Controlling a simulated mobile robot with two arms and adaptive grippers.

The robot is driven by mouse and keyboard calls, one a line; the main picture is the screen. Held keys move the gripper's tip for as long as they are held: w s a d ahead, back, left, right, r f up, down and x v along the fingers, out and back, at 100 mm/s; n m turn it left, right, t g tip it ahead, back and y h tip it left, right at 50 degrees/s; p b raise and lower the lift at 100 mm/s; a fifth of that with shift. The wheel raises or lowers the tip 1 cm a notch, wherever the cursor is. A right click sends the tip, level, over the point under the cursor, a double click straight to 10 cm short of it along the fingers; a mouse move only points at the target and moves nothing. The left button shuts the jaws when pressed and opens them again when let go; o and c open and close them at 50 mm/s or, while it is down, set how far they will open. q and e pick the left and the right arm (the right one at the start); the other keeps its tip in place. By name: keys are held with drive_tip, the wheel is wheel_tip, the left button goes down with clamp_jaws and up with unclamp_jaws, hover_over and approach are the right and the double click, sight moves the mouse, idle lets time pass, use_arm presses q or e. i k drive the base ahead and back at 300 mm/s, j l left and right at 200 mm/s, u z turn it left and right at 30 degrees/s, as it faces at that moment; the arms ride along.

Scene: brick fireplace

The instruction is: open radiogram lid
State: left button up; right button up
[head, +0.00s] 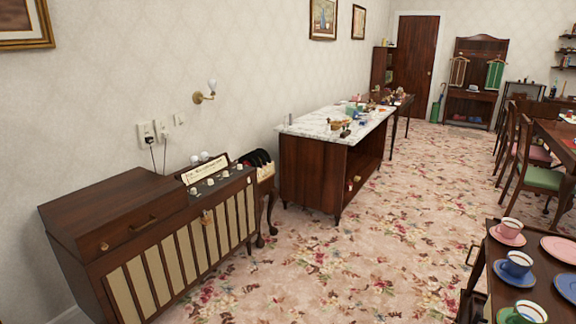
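The radiogram (170,262) stands against the left wall, a dark wooden cabinet with pale slatted speaker cloth on its front. Its lid (112,204) is the raised wooden box section at the left end, and it looks shut. A handle (144,224) is on the lid's front face, with a small round brass-coloured piece (104,246) to its left. The right part of the top has a pale dial panel (205,171) and several light knobs. Neither of my grippers shows in the head view.
A marble-topped cabinet (310,126) with small items stands beyond the radiogram. A record rack (262,170) sits between them. At the lower right, a wooden trolley (495,262) carries cups and plates. The floral carpet (340,265) between is clear.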

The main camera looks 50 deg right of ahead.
sight(113, 211)
drive_tip(key=i+l+z, duration=0.75)
drive_tip(key=z, duration=0.15)
drive_tip(key=i+l, duration=0.25)
drive_tip(key=i, duration=0.25)
drive_tip(key=i+l+z, duration=0.1)
drive_tip(key=i+l, duration=0.2)
drive_tip(key=i, duration=0.15)
drive_tip(key=i+l+z, duration=0.1)
drive_tip(key=i, duration=0.4)
drive_tip(key=l, duration=0.1)
